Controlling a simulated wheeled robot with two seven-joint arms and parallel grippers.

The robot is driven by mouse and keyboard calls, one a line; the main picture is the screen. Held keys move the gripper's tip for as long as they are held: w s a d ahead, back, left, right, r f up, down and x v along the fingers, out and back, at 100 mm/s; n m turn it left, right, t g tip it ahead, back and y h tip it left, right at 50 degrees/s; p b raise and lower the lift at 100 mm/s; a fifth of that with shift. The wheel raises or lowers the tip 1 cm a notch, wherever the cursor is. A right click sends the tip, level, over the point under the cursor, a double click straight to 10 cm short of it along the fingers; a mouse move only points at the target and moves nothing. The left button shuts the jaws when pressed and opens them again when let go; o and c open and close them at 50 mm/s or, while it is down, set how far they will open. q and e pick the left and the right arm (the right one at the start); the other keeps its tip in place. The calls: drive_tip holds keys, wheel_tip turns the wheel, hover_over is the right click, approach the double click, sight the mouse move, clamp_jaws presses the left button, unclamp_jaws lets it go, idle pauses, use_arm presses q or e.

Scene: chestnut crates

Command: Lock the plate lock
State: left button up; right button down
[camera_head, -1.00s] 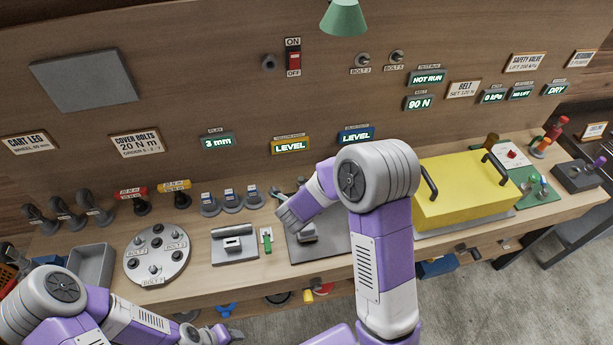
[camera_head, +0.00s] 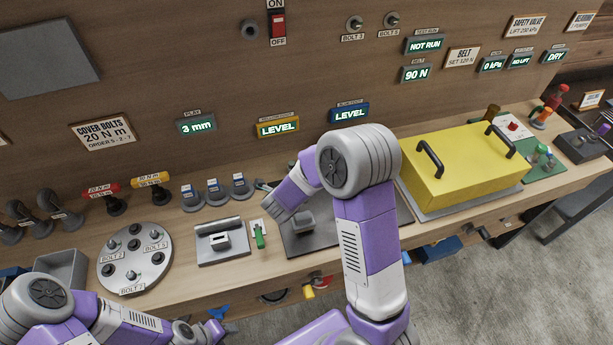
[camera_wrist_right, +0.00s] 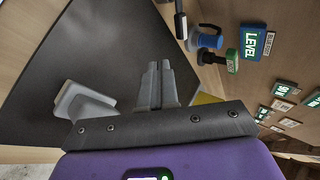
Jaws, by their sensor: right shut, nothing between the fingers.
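A dark grey plate (camera_head: 296,242) lies on the bench with a pale grey block (camera_head: 303,221) on it. The block also shows in the right wrist view (camera_wrist_right: 84,103). A green lever (camera_head: 259,236) on a small white base stands just left of the plate; I cannot tell for certain which part is the plate lock. My right gripper (camera_head: 272,208) hangs over the plate's left part, by the block. In the right wrist view its fingers (camera_wrist_right: 155,84) are together and empty, apart from the block. My left gripper (camera_head: 206,332) is low at the bench front, its fingers unclear.
Left of the lever are a slotted grey block (camera_head: 221,243) and a round bolt plate (camera_head: 135,258). A yellow cover (camera_head: 462,168) with two handles stands to the right. A blue-handled tool (camera_wrist_right: 208,40) and a green one (camera_wrist_right: 229,60) stand beyond the plate.

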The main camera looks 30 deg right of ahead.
drive_tip(key=shift+w, duration=0.1)
drive_tip(key=b+x, duration=0.1)
drive_tip(key=x, duration=0.9)
drive_tip(key=shift+d+f, duration=0.15)
drive_tip(key=shift+f, duration=0.05)
drive_tip(key=shift+w+d+r+p, duration=0.25)
drive_tip(key=shift+w+d+p, duration=0.1)
drive_tip(key=shift+w+d, duration=0.9)
drive_tip(key=shift+w, duration=0.15)
